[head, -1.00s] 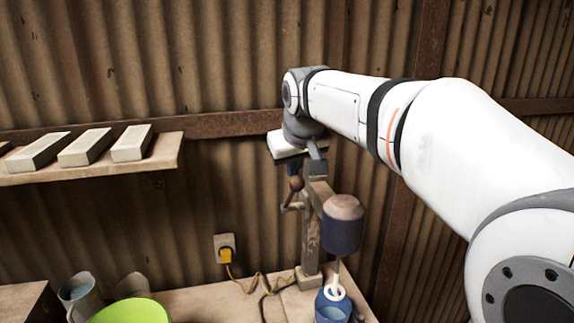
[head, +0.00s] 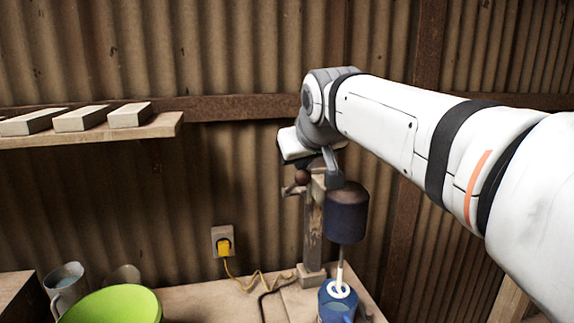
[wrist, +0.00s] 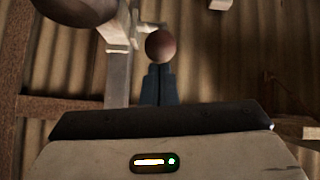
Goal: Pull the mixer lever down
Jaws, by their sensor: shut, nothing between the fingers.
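The mixer is a wooden post (head: 313,225) with a dark blue, brown-topped motor head (head: 347,215) and a thin pale whisk shaft below it. Its lever ends in a brown ball knob (head: 302,177) on the post's left side, near the top. The knob also shows in the wrist view (wrist: 160,45), just beyond my dark fingertips (wrist: 158,70). My gripper is shut and empty, above the knob in the head view, where my wrist partly hides the fingers. I cannot tell whether fingertips and knob touch.
A blue container (head: 336,303) stands under the whisk. A green bowl (head: 112,306) and a grey jug (head: 66,285) stand at lower left. A yellow plug (head: 224,247) and its cord are at the wall. A shelf (head: 160,127) holds pale bricks.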

